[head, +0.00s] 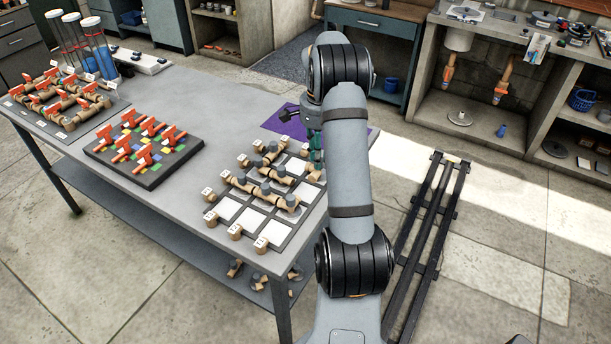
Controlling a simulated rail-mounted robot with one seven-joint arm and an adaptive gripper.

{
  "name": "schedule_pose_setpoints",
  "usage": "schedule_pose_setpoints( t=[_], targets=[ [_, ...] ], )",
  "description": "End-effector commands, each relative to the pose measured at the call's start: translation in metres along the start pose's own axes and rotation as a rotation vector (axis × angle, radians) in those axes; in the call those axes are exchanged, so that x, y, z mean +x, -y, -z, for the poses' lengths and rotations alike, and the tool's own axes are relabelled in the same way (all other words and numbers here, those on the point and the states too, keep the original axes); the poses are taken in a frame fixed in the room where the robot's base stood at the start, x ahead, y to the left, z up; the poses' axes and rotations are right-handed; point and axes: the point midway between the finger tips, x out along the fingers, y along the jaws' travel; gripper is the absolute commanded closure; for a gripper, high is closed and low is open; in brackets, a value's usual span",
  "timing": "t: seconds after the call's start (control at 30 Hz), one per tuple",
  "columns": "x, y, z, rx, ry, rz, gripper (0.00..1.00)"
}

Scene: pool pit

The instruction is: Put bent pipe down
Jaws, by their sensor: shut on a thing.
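My gripper (315,150) is at the far right part of the grey table, mostly hidden behind my own arm. It is shut, and the bent pipe in it cannot be made out from here. Below and left of it lies a dark grid tray (229,209) with white cells. Tan pipe pieces with grey ends (265,189) lie across several of its cells; the cells nearest the front are bare. Whether the held pipe touches the tray or table is hidden.
A purple mat (275,122) lies behind my gripper. A dark board with red-handled valves (122,150) and a rack of valved pipes (60,98) stand left on the table (190,100). Clear tubes (100,50) rise behind. A dark rail frame (425,240) lies on the floor right.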

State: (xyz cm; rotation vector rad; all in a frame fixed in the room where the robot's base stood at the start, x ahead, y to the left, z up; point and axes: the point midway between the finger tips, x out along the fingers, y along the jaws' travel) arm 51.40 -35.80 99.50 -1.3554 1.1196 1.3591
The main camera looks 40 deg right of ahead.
Motion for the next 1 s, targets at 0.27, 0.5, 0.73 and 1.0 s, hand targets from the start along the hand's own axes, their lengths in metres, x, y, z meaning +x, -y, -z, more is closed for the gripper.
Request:
schedule_pose_setpoints(
  t=[0.27,0.5,0.73,1.0],
  targets=[
    [0.021,0.024,-0.027,0.0,-0.002,0.0,1.0],
    [0.048,0.025,-0.029,-0.001,0.001,-0.003,1.0],
    [0.063,0.025,-0.029,0.001,-0.001,0.001,1.0],
    [0.067,0.025,-0.028,0.0,-0.002,0.001,1.0]
  ],
)
